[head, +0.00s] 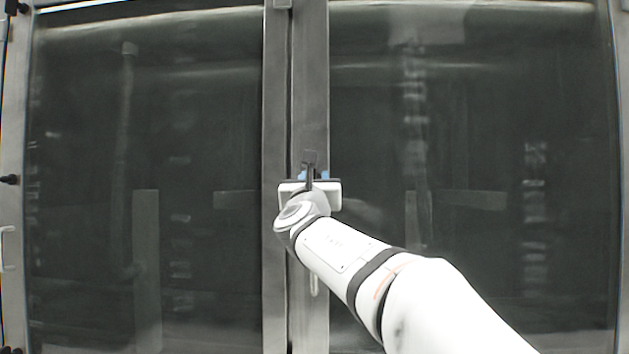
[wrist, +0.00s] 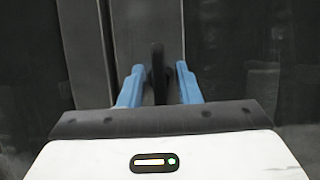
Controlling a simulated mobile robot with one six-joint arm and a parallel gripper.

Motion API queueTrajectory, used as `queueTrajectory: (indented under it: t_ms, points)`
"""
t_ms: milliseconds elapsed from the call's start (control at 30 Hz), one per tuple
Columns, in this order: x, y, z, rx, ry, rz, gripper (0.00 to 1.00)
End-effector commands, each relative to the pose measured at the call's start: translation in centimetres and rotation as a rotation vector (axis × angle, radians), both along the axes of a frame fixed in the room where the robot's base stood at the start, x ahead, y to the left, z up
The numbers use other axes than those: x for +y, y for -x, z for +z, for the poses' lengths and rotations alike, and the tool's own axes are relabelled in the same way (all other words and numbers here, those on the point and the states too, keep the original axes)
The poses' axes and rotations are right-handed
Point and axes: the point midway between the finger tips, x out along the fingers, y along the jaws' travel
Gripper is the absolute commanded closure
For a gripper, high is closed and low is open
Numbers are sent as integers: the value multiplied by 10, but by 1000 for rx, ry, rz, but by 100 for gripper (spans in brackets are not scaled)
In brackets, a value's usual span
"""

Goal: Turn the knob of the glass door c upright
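Two large dark glass doors in metal frames fill the head view, a left pane (head: 150,130) and a right pane (head: 470,130). I cannot tell from any label which is door c. A black knob (head: 310,157) sits on the metal frame strip between them, partly hidden by my gripper (head: 314,174). In the wrist view the knob (wrist: 158,65) looks upright and stands between the two blue fingers of my gripper (wrist: 159,80). The fingers are apart, with a gap on both sides of the knob, so my gripper is open around it.
A pale vertical handle (head: 314,280) is on the frame strip below my gripper, partly hidden by my arm. Another handle (head: 6,248) and a black knob (head: 9,180) are at the far left edge. The glass reflects light streaks.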

Motion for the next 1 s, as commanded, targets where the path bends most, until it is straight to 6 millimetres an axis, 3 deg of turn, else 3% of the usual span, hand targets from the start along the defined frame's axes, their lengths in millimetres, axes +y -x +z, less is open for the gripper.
queueTrajectory:
  t_ms: [300, 700, 1000]
  points:
    - [0, 4, -2, 0, -1, 0, 67]
    - [2, 60, -26, -1, -1, 1, 67]
    - [2, 72, -30, 0, 0, 0, 67]
